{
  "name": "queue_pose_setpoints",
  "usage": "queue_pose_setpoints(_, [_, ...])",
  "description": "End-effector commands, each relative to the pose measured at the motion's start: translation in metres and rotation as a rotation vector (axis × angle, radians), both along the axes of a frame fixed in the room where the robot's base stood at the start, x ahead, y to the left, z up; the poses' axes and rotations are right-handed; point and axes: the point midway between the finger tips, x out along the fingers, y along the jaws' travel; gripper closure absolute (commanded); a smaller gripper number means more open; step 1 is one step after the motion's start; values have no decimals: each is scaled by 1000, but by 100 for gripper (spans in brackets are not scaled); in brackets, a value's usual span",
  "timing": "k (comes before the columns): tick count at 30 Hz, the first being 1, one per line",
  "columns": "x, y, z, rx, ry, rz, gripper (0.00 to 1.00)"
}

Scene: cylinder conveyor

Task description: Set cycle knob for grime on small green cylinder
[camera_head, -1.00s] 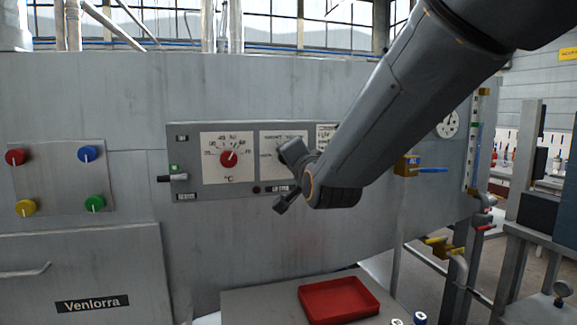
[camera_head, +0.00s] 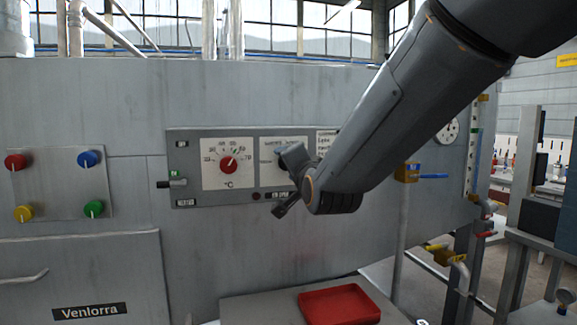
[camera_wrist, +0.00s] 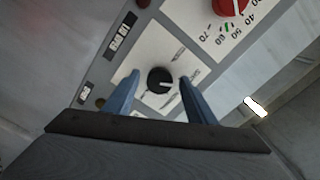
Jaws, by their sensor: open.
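The cycle knob (camera_wrist: 159,80) is a black round knob with a pale pointer line, on a white plate with small printed labels around it. The labels are too small to read. My gripper (camera_wrist: 158,85) is open, its two blue fingers on either side of the knob in the wrist view. I cannot tell whether they touch it. In the head view my gripper (camera_head: 287,180) is in front of the same plate (camera_head: 270,143) and hides most of it. The small green cylinder is not seen.
A red temperature knob (camera_head: 229,165) on a dial plate is just left of my gripper. A small lever (camera_head: 172,183) is further left. Red, blue, yellow and green knobs sit on a panel (camera_head: 58,185) at far left. A red tray (camera_head: 340,305) is below.

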Motion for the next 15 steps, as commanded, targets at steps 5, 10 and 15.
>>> queue_pose_setpoints(5, [-6, -2, 0, 0, -1, 0, 49])
queue_pose_setpoints(10, [-27, -8, 0, 0, -1, 0, 49])
queue_pose_setpoints(15, [-51, -15, 0, 0, -2, 1, 49])
